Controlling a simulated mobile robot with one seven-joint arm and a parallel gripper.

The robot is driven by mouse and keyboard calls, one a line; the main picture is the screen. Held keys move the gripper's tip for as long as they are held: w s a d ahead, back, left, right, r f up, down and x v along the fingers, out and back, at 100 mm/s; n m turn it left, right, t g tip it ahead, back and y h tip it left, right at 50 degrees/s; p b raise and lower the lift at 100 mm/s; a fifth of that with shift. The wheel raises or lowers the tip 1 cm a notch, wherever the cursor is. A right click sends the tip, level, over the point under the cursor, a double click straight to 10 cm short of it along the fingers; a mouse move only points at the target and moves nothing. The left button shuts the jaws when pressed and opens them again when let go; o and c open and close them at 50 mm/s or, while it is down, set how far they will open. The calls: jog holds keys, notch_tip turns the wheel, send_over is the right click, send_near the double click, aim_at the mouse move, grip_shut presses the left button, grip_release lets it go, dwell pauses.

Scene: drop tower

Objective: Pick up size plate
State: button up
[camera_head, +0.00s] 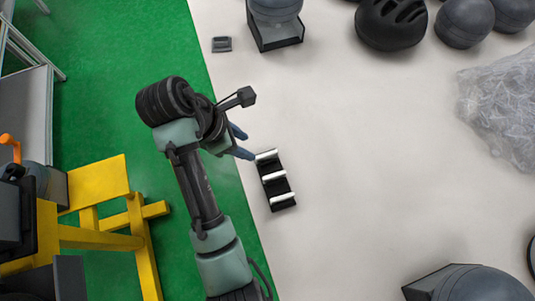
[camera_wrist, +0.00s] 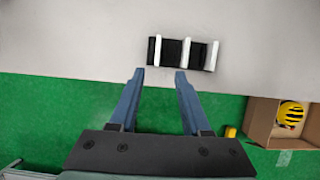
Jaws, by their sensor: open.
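A small black plate-like piece with three white bars across it (camera_head: 273,190) lies on the pale table near its left edge. I take it for the size plate, though no marking is readable. It also shows in the wrist view (camera_wrist: 171,52), just beyond the fingertips and slightly to the right. My gripper (camera_head: 243,143) is at the table's left edge, up and left of the piece, and its fingers point toward the table. In the wrist view my gripper (camera_wrist: 160,74) is open with nothing between its blue fingers. The fingers appear apart from the piece.
A small grey block (camera_head: 221,44) lies near the table's upper left edge. Dark helmets (camera_head: 391,22) stand along the back, another helmet (camera_head: 482,286) at lower right. Crumpled clear plastic (camera_head: 502,108) lies right. The table's middle is clear. A cardboard box (camera_wrist: 262,118) stands beyond the table edge.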

jog(key=b, duration=0.3)
send_near(266, 154)
notch_tip(266, 154, down, 3)
jog(key=x, duration=0.3)
jog(key=d+b+x, duration=0.1)
jog(key=x, duration=0.1)
jog(key=shift+w+d+f, duration=0.15)
jog(key=shift+w, duration=0.05)
grip_shut()
